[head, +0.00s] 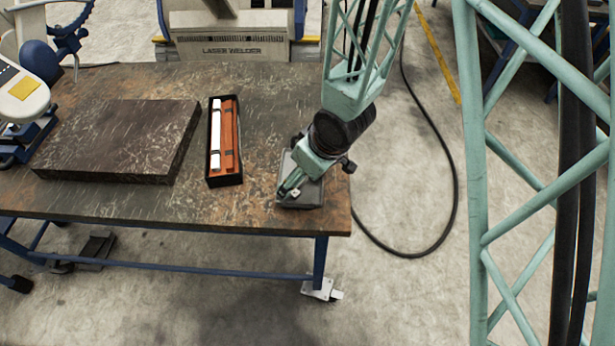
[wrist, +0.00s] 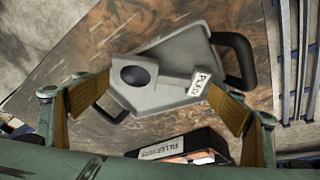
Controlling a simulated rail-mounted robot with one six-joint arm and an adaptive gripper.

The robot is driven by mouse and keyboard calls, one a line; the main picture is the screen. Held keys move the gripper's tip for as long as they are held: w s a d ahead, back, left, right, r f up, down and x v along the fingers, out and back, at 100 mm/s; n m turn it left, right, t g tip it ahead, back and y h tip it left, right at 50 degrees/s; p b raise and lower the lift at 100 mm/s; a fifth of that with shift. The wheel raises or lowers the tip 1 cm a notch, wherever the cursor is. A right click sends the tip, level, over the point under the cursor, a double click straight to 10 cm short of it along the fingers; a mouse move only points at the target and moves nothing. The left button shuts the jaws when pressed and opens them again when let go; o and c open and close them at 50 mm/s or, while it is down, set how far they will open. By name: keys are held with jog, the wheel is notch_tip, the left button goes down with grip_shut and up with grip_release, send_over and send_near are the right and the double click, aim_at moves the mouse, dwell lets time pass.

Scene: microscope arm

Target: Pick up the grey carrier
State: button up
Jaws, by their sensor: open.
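The grey carrier (head: 314,190) sits near the right front end of the worn table. It also shows in the wrist view (wrist: 190,62) as a grey tray with black handles at its ends, a raised block with a dark round recess, and a small white-labelled tab. My gripper (head: 292,184) is over the carrier and hides part of it in the head view. In the wrist view my gripper (wrist: 158,84) is open, with tan-padded fingers on either side of the raised block. I cannot tell whether either finger touches it.
A black open box (head: 213,172) with a white rod and an orange rod lies left of the carrier. A thick dark slab (head: 118,140) covers much of the table's left side. The table's (head: 270,225) right edge is close to the carrier. A black cable (head: 452,190) curves over the floor.

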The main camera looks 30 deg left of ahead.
dwell(0.4)
jog(key=c, duration=0.7)
jog(key=shift+r, duration=0.2)
notch_tip(320, 180, up, 10)
jog(key=p, duration=0.6)
jog(key=shift+f, duration=0.2)
dwell(0.4)
